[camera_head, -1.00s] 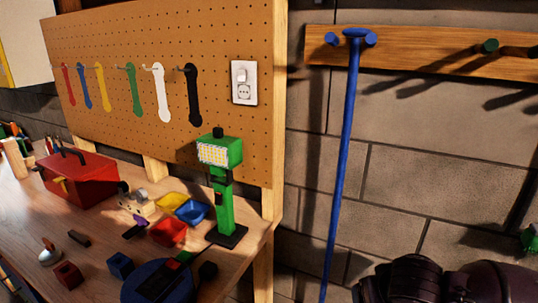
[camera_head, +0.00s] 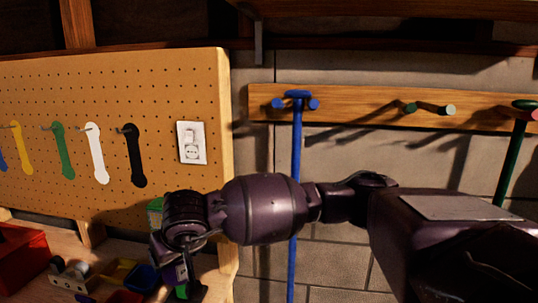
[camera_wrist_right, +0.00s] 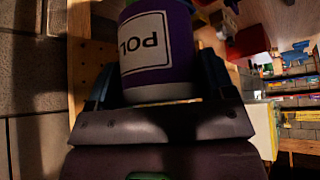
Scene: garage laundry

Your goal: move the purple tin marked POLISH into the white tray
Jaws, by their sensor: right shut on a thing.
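The purple tin (camera_wrist_right: 158,50) shows close up in the right wrist view, with a white label panel reading "POL" upside down and a pale rim. My right gripper (camera_wrist_right: 157,72) is shut on it, with a finger on each side of the tin. In the head view my right arm reaches in from the right across the middle. Its hand (camera_head: 175,262) hangs over the workbench's right end, and the tin cannot be made out clearly there. My left gripper is not in view. I do not see the white tray in either view.
The workbench (camera_head: 50,240) holds a red toolbox (camera_head: 20,258), a yellow bin (camera_head: 118,270) and a blue bin (camera_head: 143,278). A pegboard (camera_head: 100,90) stands behind it. A blue pole (camera_head: 296,140) hangs from a wooden rail (camera_head: 360,105) on the block wall.

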